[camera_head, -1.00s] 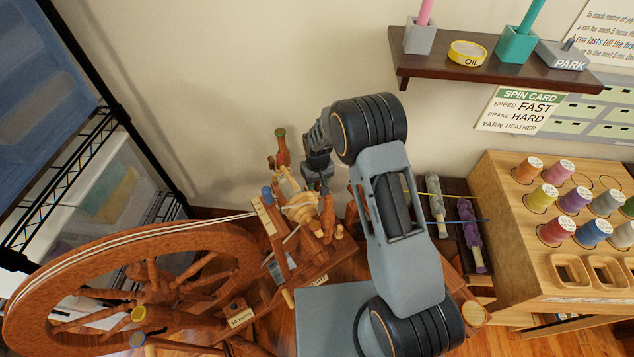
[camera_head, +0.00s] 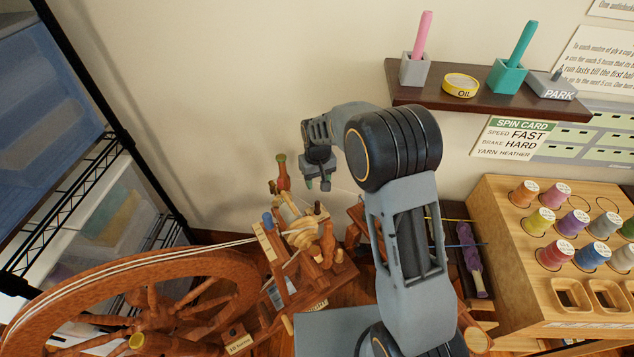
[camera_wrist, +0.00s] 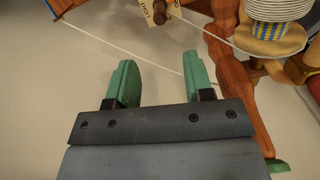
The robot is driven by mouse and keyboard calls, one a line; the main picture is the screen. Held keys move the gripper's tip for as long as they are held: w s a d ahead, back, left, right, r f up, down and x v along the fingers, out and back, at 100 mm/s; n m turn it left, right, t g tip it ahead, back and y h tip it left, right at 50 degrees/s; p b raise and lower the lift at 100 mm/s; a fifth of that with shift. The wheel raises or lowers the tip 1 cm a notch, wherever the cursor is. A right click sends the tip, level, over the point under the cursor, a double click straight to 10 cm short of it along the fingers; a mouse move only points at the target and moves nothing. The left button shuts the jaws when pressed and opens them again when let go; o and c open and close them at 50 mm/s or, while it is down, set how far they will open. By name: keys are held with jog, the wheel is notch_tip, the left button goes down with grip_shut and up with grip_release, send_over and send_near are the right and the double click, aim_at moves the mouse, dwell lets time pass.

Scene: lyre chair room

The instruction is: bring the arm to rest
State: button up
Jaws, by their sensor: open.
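My gripper (camera_head: 318,184) is in the head view, above the bobbin and flyer part of a wooden spinning wheel (camera_head: 190,272). My arm reaches up from the bottom of the view and bends over toward the wheel. In the wrist view the two green fingers of my gripper (camera_wrist: 160,82) stand apart, with no object between them. A pale yarn strand (camera_wrist: 125,45) runs behind the fingers there, and whether it touches them I cannot tell. A bobbin (camera_wrist: 278,12) wound with pale yarn is at the top right of the wrist view.
A wooden spool rack (camera_head: 490,205) stands at right. A black wire rack (camera_head: 70,185) with bins is at left. The wall above my gripper is clear.

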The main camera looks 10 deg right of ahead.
dwell(0.4)
jog(key=s+d+r+m+t+p, duration=0.1)
jog(key=s+d+r+p, duration=0.4)
jog(key=s+r, duration=0.6)
jog(key=s+d+r+m+t+p, duration=0.2)
jog(key=s+d+r+p, duration=0.3)
jog(key=s+r, duration=0.6)
notch_tip(320, 180, up, 4)
jog(key=shift+s+d+f+t+p, duration=0.15)
jog(key=shift+s+t+p, duration=0.15)
jog(key=shift+s+p, duration=0.15)
